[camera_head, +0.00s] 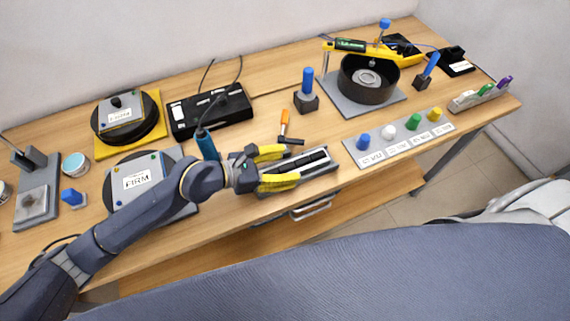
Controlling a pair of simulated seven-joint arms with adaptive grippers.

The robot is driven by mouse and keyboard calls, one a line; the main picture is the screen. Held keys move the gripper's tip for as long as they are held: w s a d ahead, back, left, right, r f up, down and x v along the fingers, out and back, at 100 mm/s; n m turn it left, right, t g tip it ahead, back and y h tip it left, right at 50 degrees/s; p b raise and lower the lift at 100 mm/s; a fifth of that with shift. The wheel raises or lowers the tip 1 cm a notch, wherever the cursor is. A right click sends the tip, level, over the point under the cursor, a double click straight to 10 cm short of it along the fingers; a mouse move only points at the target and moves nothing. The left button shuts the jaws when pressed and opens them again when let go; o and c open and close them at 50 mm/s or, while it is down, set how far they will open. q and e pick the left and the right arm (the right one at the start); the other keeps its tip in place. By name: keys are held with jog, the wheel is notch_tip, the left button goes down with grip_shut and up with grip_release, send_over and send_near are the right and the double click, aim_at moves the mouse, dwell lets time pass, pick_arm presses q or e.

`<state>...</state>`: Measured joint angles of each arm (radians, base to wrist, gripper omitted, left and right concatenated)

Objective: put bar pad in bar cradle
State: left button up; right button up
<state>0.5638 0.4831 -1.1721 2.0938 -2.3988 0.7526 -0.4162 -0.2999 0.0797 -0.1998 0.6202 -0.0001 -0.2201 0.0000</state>
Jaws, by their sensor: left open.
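My left gripper (287,167) reaches in from the left over the front of the bench. Its yellow-padded fingers are apart. A long dark bar-shaped piece (314,157) lies in a grey tray-like holder (334,161) at and just beyond the fingertips. This looks like the bar pad and bar cradle, but I cannot tell the two apart with certainty. The fingers partly hide the near end of the holder. I cannot tell whether a finger touches the piece. My right gripper is not in view.
An orange-handled tool (284,122) lies just behind the gripper. A plate of coloured knobs (399,139) is to the right. A round black bowl (368,88) and a blue-handled block (307,100) stand behind. A black box (211,111) is at back left.

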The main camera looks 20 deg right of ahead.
pick_arm(q)
jog(key=v, duration=1.2)
dwell(1.2)
